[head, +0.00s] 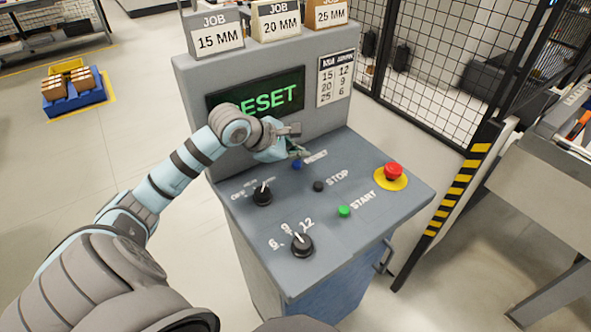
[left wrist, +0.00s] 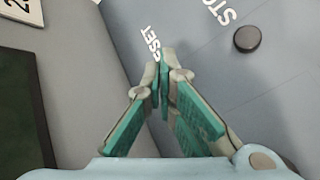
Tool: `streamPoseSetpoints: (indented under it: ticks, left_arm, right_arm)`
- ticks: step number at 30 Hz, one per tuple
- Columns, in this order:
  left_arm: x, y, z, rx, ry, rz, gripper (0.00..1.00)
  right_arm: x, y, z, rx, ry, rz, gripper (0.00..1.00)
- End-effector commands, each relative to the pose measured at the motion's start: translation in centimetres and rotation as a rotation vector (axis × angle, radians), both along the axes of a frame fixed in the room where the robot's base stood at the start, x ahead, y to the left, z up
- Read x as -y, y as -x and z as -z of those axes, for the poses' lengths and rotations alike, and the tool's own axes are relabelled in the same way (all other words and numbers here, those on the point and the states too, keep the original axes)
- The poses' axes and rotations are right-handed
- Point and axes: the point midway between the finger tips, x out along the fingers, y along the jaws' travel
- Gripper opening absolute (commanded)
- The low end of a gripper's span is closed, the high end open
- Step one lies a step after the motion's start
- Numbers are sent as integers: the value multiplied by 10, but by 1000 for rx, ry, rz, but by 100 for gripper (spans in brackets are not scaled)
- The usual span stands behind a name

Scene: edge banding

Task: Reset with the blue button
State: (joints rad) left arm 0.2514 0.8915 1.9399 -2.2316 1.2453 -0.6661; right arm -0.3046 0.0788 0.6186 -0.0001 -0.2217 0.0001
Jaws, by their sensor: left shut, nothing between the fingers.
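The blue button (head: 297,165) sits beside the word RESET on the sloped top of the grey control console (head: 330,258). My left gripper (head: 298,152) is shut and empty, with its fingertips right by the blue button in the head view. I cannot tell whether they touch it. In the left wrist view the closed fingertips (left wrist: 166,55) point at the panel near the RESET label (left wrist: 152,44), and the button is hidden there. The screen (head: 255,95) shows green letters, "ESET" visible, with my arm over its lower left. My right gripper is not in view.
The panel also holds a black STOP button (head: 319,186), a green START button (head: 344,211), a red emergency stop (head: 393,171) and two black knobs, the upper (head: 262,195) and the lower (head: 302,244). Job cards (head: 216,32) stand on top. A mesh fence (head: 440,70) is behind.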

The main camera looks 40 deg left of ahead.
Motion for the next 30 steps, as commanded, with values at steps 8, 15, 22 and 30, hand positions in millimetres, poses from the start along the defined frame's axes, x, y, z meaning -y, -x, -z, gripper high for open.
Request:
streamPoseSetpoints:
  ticks: [8,15,22,30]
  left_arm:
    - [0,0,-1,1,0,-1,0]
    - [0,0,-1,0,0,0,0]
    - [0,0,-1,0,0,0,0]
    - [0,0,-1,0,0,0,0]
  right_arm:
    - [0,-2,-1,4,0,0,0]
    - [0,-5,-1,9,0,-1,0]
    - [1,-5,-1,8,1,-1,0]
    - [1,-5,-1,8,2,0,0]
